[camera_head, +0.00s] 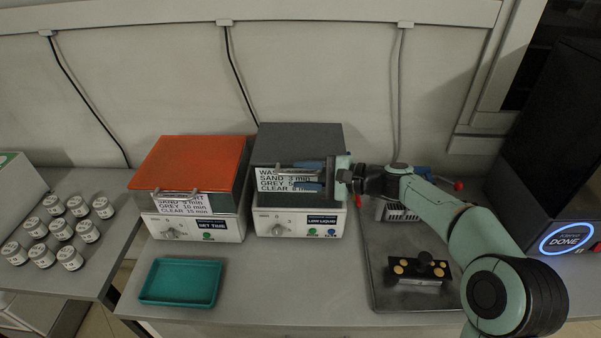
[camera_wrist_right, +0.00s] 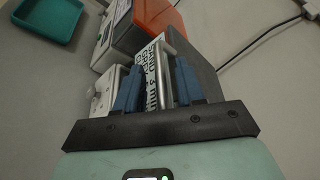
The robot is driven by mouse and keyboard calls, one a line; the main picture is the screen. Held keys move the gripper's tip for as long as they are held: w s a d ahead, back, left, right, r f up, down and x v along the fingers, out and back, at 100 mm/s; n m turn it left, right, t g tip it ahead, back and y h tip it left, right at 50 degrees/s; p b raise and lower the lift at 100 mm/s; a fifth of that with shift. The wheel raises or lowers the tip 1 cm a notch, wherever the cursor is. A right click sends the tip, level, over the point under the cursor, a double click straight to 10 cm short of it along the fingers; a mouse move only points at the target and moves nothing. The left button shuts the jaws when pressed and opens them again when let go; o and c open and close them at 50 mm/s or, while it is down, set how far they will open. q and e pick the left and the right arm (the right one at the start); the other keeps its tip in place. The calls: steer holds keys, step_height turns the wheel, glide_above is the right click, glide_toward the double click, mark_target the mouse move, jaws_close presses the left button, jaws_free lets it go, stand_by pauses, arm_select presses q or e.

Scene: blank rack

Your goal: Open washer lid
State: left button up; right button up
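The washer (camera_head: 297,222) is the white box with a dark grey lid (camera_head: 299,139) in the middle of the bench. Its lid is down, with a wash-time label (camera_head: 272,184) on the front. My right gripper (camera_head: 306,176) is at the lid's front, in front of the label. In the right wrist view its two blue fingers (camera_wrist_right: 157,85) are spread apart. The metal handle bar (camera_wrist_right: 160,62) lies between them, with a gap visible on the sides. My left gripper is not in view.
A similar box with an orange lid (camera_head: 192,160) stands close on the left. A teal tray (camera_head: 180,283) lies in front. A dark tray (camera_head: 385,296) holds a black block with yellow-topped pieces (camera_head: 420,269). White jars (camera_head: 62,229) stand far left; a black machine (camera_head: 550,205) stands right.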

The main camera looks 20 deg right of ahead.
steer(key=shift+w+a+f, duration=0.1)
steer(key=shift+w+a, duration=0.35)
steer(key=shift+w, duration=0.1)
jaws_close()
